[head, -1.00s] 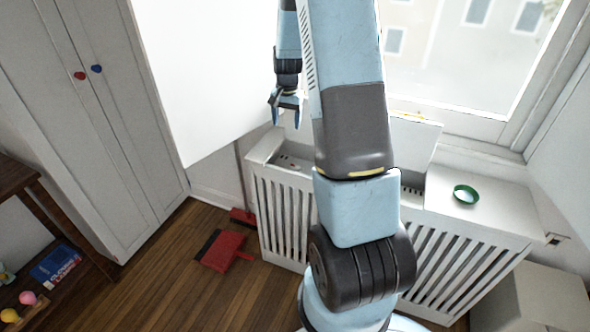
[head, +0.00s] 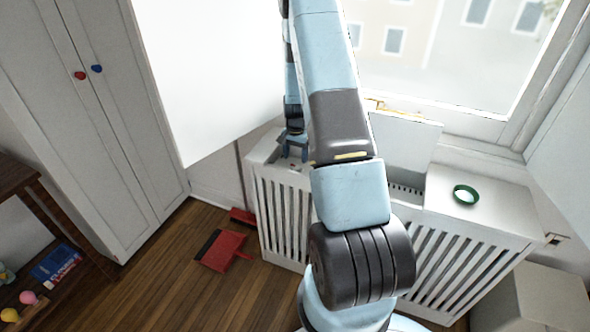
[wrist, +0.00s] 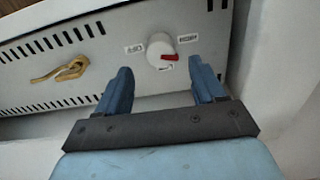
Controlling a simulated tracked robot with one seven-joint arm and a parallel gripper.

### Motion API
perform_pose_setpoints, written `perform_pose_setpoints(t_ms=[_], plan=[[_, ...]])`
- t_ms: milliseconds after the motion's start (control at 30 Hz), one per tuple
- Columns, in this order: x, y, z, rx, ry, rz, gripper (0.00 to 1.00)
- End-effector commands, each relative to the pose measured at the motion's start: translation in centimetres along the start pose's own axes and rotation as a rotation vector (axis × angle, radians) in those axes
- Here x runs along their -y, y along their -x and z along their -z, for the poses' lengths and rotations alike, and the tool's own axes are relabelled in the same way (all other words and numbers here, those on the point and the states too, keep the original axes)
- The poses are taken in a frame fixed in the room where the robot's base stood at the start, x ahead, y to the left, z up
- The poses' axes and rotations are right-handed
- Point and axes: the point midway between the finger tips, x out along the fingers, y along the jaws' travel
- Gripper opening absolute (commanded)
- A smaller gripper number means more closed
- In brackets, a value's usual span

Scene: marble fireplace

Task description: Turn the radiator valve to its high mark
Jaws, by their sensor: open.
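The radiator valve is a round white knob (wrist: 160,48) with a red pointer mark, seen in the wrist view on a pale slotted panel. Its red mark lies toward the knob's right, slightly low. Small labels sit left, right and below it; their print is too small to read surely. My gripper (wrist: 166,84) is open, its two blue fingers pointing at the panel with the knob between and just beyond their tips. No contact shows. In the head view my gripper (head: 294,150) is down at the left opening of the white radiator cover (head: 475,222); the knob cannot be made out there.
A brass-coloured piece (wrist: 62,71) lies on the panel left of the knob. A raised white flap (head: 405,142) stands upright on the cover. A green ring-shaped dish (head: 466,194) sits at its right. A red dustpan (head: 222,250) lies on the floor. A wall rises beside the cover.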

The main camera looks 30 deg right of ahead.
Motion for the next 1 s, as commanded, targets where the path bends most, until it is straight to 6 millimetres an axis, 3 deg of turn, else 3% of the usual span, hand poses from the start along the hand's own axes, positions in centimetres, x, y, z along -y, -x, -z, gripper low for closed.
perform_pose_setpoints(t_ms=[200, 400, 867, 1000], plan=[[-0.1, -3.8, 0.0, 0.002, -0.001, -0.002, 0.69], [-0.1, -6.1, 0.0, 0.001, -0.001, 0.000, 0.69], [-0.1, -7.3, 0.1, -0.001, -0.001, 0.001, 0.69], [-0.1, -7.3, 0.1, -0.001, -0.001, 0.000, 0.58]])
